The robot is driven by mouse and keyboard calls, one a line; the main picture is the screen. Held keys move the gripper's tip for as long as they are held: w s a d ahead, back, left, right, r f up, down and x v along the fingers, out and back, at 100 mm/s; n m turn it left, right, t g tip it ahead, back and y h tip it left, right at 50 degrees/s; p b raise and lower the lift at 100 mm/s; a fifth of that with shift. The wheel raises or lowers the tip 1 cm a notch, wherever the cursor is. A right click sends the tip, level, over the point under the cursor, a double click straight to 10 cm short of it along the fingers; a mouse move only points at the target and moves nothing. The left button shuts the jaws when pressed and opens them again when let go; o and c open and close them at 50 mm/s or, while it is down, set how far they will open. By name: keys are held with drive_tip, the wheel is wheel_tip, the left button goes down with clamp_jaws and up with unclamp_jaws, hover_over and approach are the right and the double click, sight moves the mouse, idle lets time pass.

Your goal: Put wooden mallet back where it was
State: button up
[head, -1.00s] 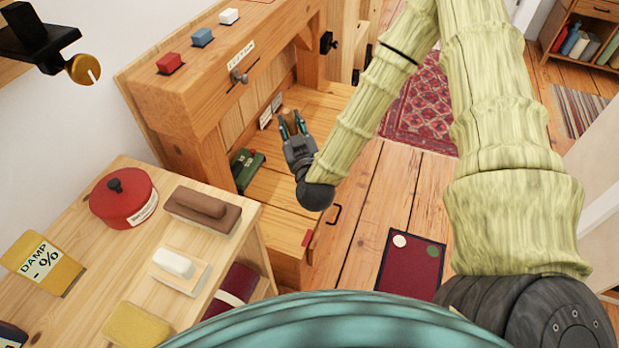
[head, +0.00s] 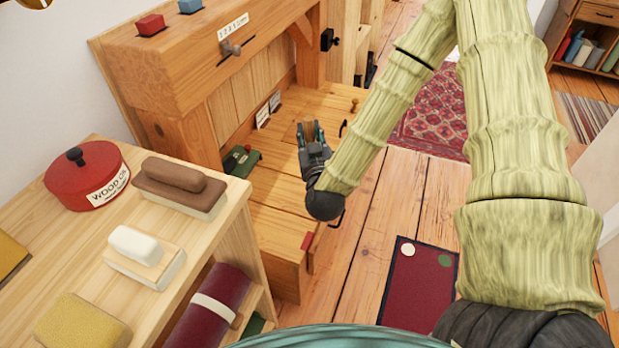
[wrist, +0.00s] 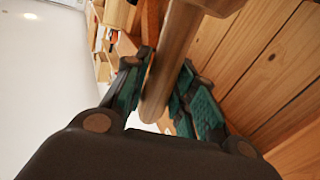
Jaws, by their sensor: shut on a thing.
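My gripper (head: 311,132) is over the low wooden bench top (head: 280,185), near its right side. In the wrist view my gripper (wrist: 166,72) is shut on the pale wooden handle of the wooden mallet (wrist: 170,60), with a teal finger pad on each side. The handle runs up to a wider wooden part at the top edge, which is cut off. In the head view the mallet is hard to make out behind my gripper.
A green object (head: 240,161) and small white cards (head: 266,111) are on the bench, left of my gripper. A side table (head: 185,225) with a red tin (head: 87,175) and several blocks stands at lower left. A dark red mat (head: 408,285) lies on the floor.

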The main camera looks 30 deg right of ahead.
drive_tip(key=d+f+b, duration=0.1)
drive_tip(key=f+b, duration=0.2)
drive_tip(key=d+f+m+h+b, duration=0.1)
drive_tip(key=d+f+b, duration=0.1)
drive_tip(key=f+b, duration=0.1)
drive_tip(key=s+d+f+m+h+b, duration=0.1)
drive_tip(key=f+b, duration=0.2)
drive_tip(key=b, duration=0.2)
drive_tip(key=shift+s+d+f+g, duration=0.1)
drive_tip(key=shift+d+g, duration=0.05)
drive_tip(key=shift+g, duration=0.25)
drive_tip(key=w+d+f+b, duration=0.1)
drive_tip(key=w+b, duration=0.3)
drive_tip(key=w, duration=0.4)
drive_tip(key=w+d+f+b, duration=0.2)
drive_tip(key=w+f+b, duration=0.2)
drive_tip(key=w, duration=0.3)
drive_tip(key=shift+w+b, duration=0.35)
drive_tip(key=shift+b, duration=0.3)
drive_tip(key=o, duration=1)
drive_tip(key=shift+f, duration=0.1)
drive_tip(key=p+v, duration=0.4)
drive_tip(key=v, duration=0.8)
